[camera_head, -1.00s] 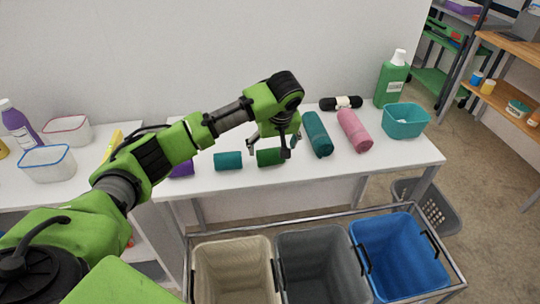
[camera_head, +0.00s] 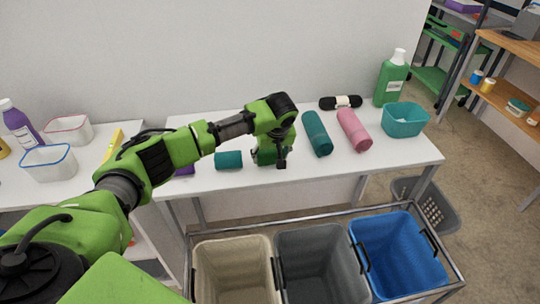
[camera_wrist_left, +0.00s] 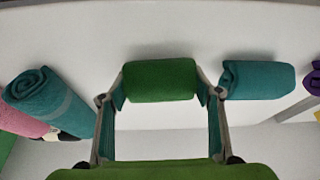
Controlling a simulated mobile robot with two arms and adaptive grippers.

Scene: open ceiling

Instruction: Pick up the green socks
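The green socks (camera_wrist_left: 160,80) are a dark green roll lying on the white table. In the left wrist view they lie between the fingertips of my left gripper (camera_wrist_left: 160,92), one finger beside each end. The gripper is open around the roll, with only narrow gaps at the ends; I cannot tell whether a pad touches. In the head view my left gripper (camera_head: 270,158) is down at the tabletop and hides most of the socks. My right gripper is not in view.
A teal roll (camera_head: 228,160) lies just left of the gripper. A larger teal roll (camera_head: 317,134) and a pink roll (camera_head: 354,130) lie to its right. A teal basket (camera_head: 404,120) and green bottle (camera_head: 391,80) stand farther right. Beige, grey and blue bins (camera_head: 400,254) stand in front.

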